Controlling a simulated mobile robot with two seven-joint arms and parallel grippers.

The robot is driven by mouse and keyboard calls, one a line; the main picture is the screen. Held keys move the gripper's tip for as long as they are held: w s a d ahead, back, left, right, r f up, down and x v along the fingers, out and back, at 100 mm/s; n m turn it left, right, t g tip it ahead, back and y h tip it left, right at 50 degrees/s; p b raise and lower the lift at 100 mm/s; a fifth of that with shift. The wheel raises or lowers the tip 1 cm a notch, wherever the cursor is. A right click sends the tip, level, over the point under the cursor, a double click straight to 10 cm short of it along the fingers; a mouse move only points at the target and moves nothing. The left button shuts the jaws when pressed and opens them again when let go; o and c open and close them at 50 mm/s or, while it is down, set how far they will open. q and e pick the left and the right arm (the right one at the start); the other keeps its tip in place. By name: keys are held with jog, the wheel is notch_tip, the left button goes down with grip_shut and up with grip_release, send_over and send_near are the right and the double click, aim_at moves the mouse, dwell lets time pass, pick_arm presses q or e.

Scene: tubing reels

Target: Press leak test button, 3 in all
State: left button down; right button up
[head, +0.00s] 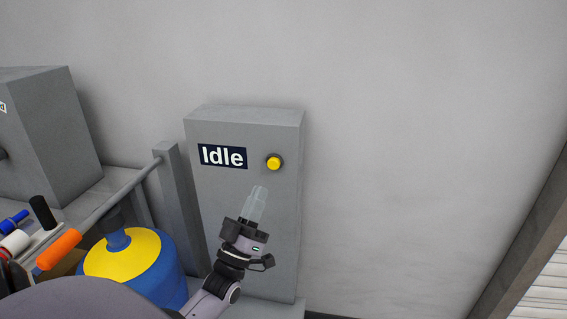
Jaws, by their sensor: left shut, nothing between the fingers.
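A round yellow button (274,163) with a dark ring sits on the front of a grey box (268,240) standing against the wall. To its left on the same face is a dark sign (222,156) reading "Idle". My left gripper (260,190) is shut and empty, pointing up in front of the box. Its fingertips appear just below and slightly left of the button in the picture. A gap shows between fingertips and button, and I cannot tell the depth between them. My right gripper is not in view.
A blue and yellow reel-like object (135,255) stands left of the box, beside a grey post and rail (125,190). Several coloured handles lie at the far left. Another grey box (50,125) is behind them. The wall (420,130) to the right is bare.

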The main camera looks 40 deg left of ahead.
aim_at(274, 164)
pick_arm(q)
jog(key=shift+s, duration=0.1)
jog(key=w+a+b, duration=0.1)
jog(key=w, duration=0.1)
jog(key=w+a+b, duration=0.2)
jog(key=w, duration=0.1)
jog(key=w+a+b, duration=0.1)
jog(key=w+b, duration=0.1)
jog(key=shift+w+a, duration=0.15)
jog(key=shift+w, duration=0.25)
dwell(0.6)
jog(key=shift+w, duration=0.1)
dwell(1.4)
jog(key=shift+w+a+b, duration=0.2)
jog(key=shift+w+b, duration=0.05)
jog(key=shift+b, duration=0.15)
